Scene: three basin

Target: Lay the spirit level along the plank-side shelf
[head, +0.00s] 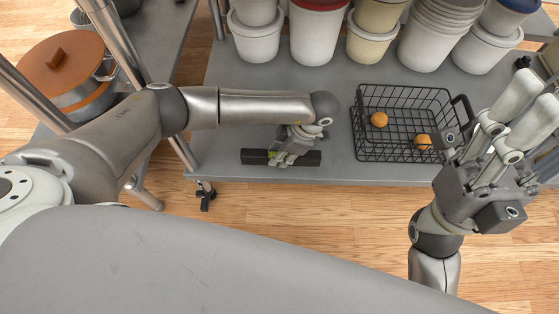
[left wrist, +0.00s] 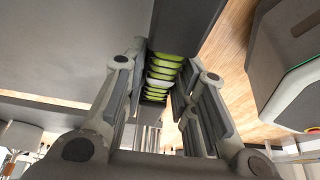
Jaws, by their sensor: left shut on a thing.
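The spirit level (head: 308,159) is a dark bar with green parts near its middle. In the head view it lies lengthwise near the front edge of the grey shelf (head: 235,110); I cannot tell whether it touches the surface. My left gripper (head: 277,158) is shut on it left of its middle, hiding part of it. In the left wrist view the level's green slots (left wrist: 163,72) show between the two fingers. My right gripper (head: 533,88) is at the right, open with nothing seen between its fingers.
A black wire basket (head: 358,125) with two orange round things (head: 379,119) stands right of the level. Several tubs (head: 320,38) line the back. An orange-lidded pot (head: 58,65) is on another shelf at left. Bare shelf lies behind and left of the level.

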